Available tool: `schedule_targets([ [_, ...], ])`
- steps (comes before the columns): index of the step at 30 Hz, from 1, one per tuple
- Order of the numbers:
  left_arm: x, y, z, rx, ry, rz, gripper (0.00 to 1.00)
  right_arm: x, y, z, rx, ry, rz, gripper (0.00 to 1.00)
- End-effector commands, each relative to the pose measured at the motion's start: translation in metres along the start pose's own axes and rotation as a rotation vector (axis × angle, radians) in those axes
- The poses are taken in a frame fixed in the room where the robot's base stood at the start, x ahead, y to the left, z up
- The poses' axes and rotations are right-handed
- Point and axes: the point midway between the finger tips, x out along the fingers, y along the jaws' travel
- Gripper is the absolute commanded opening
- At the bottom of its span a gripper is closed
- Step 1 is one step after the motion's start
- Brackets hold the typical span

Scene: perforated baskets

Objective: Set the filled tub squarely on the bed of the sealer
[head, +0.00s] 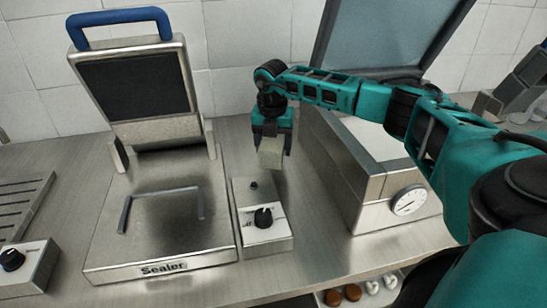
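The sealer (160,268) stands at the left with its lid (135,85) raised by a blue handle. Its metal bed (190,235) is bare except for a thin U-shaped bracket (158,190). I cannot make out a filled tub anywhere. My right gripper (271,150) points down, to the right of the sealer's bed and behind its control box. A pale blocky shape shows at its fingertips. I cannot tell whether this is a finger or something held. My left gripper is not in view.
A control box (264,232) with a black knob adjoins the sealer's right side. A large metal appliance (365,190) with a gauge and raised lid stands farther right. A slotted metal tray (20,205) lies at the left. Brown and white round items (352,292) sit at the bottom edge.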

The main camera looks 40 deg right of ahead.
Motion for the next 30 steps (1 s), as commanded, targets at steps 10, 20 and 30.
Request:
schedule_targets([
  [10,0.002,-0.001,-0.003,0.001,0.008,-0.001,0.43,0.041,0.000,-0.005,-0.001,0.000,-0.001,0.30],
  [20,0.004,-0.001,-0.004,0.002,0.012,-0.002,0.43,0.044,0.000,-0.005,-0.001,-0.001,0.001,0.30],
  [30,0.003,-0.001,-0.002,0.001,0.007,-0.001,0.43,0.044,0.000,-0.006,-0.001,0.000,-0.001,0.95],
])
